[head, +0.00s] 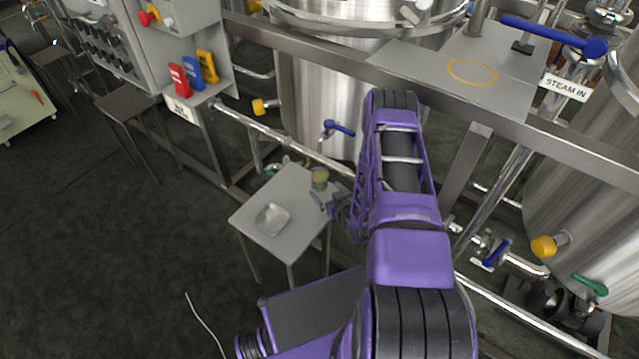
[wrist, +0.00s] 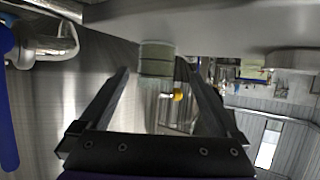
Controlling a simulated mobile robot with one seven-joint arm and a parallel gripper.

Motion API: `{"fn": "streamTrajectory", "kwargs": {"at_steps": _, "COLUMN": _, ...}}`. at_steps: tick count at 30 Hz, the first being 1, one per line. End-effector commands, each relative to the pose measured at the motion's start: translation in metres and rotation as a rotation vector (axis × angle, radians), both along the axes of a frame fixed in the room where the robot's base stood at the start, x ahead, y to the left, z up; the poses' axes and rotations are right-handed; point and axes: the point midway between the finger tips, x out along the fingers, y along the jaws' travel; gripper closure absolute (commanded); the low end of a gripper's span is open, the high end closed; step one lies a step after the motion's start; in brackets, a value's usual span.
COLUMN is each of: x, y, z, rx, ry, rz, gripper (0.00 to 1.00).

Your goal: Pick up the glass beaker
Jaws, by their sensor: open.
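The glass beaker (head: 320,179) stands upright on the back right part of a small grey table (head: 250,221). It looks partly filled with something greenish-yellow. My gripper (head: 326,202) is open and low at the table's right side, close to the beaker. The wrist view is upside down, with the tabletop along the top. There the beaker (wrist: 157,60) shows between and just beyond the tips of my two open fingers (wrist: 153,75). I cannot tell whether the fingers touch it.
A horizontal steel pipe (head: 290,142) and a blue-handled valve (head: 340,128) run just behind the table. A large steel tank (head: 310,90) stands behind. The floor left of the table is clear.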

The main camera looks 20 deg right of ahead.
Motion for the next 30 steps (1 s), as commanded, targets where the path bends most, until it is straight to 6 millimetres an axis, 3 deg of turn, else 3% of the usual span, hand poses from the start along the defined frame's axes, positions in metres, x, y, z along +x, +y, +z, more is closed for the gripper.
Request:
{"fn": "streamTrajectory", "kwargs": {"at_steps": 18, "x": 0.062, "y": -0.001, "z": -0.029, "rx": -0.001, "ry": 0.001, "rz": -0.001, "gripper": 0.02}}
{"fn": "streamTrajectory", "kwargs": {"at_steps": 26, "x": 0.066, "y": -0.001, "z": -0.03, "rx": -0.001, "ry": 0.003, "rz": -0.001, "gripper": 0.02}}
{"fn": "streamTrajectory", "kwargs": {"at_steps": 27, "x": 0.066, "y": -0.001, "z": -0.03, "rx": -0.001, "ry": 0.003, "rz": -0.001, "gripper": 0.04}}
{"fn": "streamTrajectory", "kwargs": {"at_steps": 30, "x": 0.066, "y": -0.001, "z": -0.03, "rx": -0.001, "ry": 0.003, "rz": -0.001, "gripper": 0.22}}
